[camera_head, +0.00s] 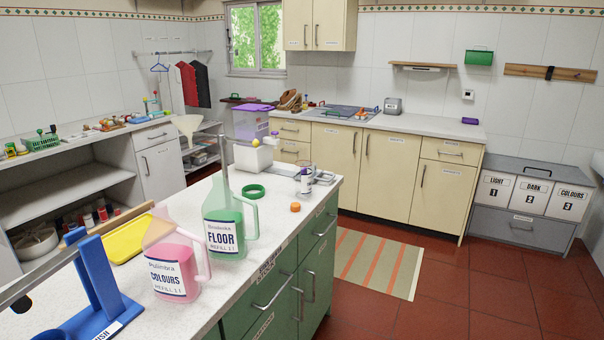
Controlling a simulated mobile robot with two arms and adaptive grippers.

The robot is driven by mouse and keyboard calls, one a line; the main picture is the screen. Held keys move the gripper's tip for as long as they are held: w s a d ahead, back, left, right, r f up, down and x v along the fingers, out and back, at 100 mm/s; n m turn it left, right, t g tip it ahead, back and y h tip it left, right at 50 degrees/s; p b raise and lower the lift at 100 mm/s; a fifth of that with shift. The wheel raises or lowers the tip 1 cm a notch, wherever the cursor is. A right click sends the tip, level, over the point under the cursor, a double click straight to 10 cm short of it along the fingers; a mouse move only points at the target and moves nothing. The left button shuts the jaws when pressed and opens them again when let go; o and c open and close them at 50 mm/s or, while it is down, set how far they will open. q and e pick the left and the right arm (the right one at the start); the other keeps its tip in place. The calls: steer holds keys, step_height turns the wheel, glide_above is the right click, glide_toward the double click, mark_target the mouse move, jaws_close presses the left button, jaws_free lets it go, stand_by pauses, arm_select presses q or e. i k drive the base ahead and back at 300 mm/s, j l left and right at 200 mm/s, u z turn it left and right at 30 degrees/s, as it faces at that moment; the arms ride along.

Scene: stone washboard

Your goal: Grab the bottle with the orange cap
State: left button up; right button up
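I cannot clearly see a bottle wearing an orange cap. A small orange round piece, like a cap (295,207), lies on the island counter to the right of the green jug. A clear jug with green liquid labelled FLOOR (226,236) stands upright on the counter. A clear jug with pink liquid labelled COLOURS (174,272) stands nearer, to its left. A green ring-shaped lid (252,192) lies behind the FLOOR jug. Neither gripper is in view.
A blue stand (98,280) occupies the counter's near left, beside a yellow tray (125,238). A purple-lidded container (251,124) stands at the island's far end. Red floor (440,315) and a striped mat (378,263) lie open to the island's right.

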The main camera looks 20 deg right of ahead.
mark_target(303, 169)
steer(key=i+l+u, duration=0.1)
steer(key=l, duration=0.25)
steer(key=i+l, duration=0.25)
steer(key=l, duration=0.15)
steer(key=i+l+u, duration=0.15)
steer(key=l, duration=0.2)
steer(key=i+l+u, duration=0.1)
steer(key=l, duration=0.3)
steer(key=i+l, duration=0.2)
steer(key=l, duration=0.25)
steer(key=i+l+u, duration=0.15)
steer(key=l, duration=0.25)
steer(key=i+l, duration=0.1)
steer(key=l, duration=0.3)
steer(key=u, duration=0.05)
